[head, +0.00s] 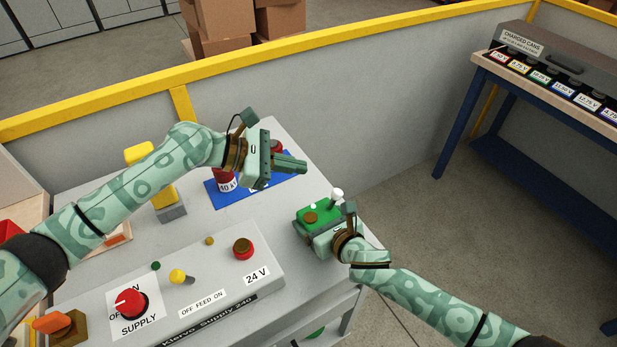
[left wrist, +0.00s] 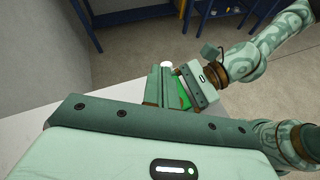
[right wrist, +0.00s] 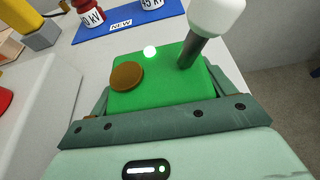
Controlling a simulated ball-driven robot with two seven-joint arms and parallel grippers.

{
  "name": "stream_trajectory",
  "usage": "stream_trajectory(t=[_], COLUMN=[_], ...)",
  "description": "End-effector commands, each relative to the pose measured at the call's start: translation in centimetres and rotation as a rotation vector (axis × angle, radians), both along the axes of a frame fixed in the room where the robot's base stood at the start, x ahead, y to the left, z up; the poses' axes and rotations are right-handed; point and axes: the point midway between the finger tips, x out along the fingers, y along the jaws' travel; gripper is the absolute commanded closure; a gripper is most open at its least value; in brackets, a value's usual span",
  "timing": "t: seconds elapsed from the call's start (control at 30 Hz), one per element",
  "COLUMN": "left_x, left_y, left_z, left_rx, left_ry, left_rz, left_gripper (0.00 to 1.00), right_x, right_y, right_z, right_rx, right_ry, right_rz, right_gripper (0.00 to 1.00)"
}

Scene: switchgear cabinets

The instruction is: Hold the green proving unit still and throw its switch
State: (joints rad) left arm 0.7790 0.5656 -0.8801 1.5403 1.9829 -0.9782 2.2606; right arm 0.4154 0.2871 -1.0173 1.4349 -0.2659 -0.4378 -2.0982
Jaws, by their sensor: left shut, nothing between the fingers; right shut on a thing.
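The green proving unit (head: 322,212) is at the right edge of the grey bench top, clamped between the fingers of my right gripper (head: 317,217). The right wrist view shows its green top (right wrist: 165,88) with a brown round disc (right wrist: 127,76), a small bright white dot (right wrist: 150,52) and the switch, a dark lever with a white knob (right wrist: 215,14). The lever leans to the right in that view. My left gripper (head: 302,166) is shut and empty, above the bench and up-left of the knob, apart from it. In the left wrist view its fingers partly hide the unit (left wrist: 185,97).
A blue mat (head: 222,198) with red cans (head: 227,180) lies behind the left gripper. A grey supply box (head: 215,272) with knobs and a yellow post on a grey block (head: 170,213) stand to the left. Yellow-topped grey walls (head: 330,120) lie behind.

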Motion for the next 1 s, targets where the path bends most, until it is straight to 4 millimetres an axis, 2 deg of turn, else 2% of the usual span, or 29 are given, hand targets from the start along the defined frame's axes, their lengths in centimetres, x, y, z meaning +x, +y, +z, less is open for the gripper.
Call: stream_trajectory(t=[0.2,0.33,0.5,0.87,0.9,0.93,1.0], left_x=[0.7,1.0,1.1,1.1,1.1,1.1,1.1], left_y=[1.7,2.3,2.6,2.6,2.6,2.6,2.6], left_z=[4.2,5.7,6.6,6.6,6.6,6.6,6.6], left_rx=[0.002,0.002,0.001,0.0,0.0,0.0,0.0], left_ry=[-0.001,0.001,0.002,0.003,0.003,0.003,0.003], left_rz=[0.002,0.001,0.001,0.001,0.001,0.001,0.001], left_gripper=[1.0,1.0,1.0,1.0,1.0,1.0,1.0], right_x=[0.0,0.0,0.0,0.0,0.0,0.0,0.0], right_y=[0.0,0.0,0.0,0.0,0.0,0.0,0.0], right_z=[-0.1,-0.1,-0.1,-0.1,-0.1,-0.1,0.0], right_rx=[-0.001,-0.001,-0.001,-0.001,-0.001,-0.001,-0.001], right_ry=[0.0,0.001,0.0,0.0,0.0,0.0,0.0], right_rz=[0.0,0.0,0.0,0.0,0.0,0.0,0.0], right_gripper=[0.49,0.49,0.49,0.49,0.1,0.02,0.0])
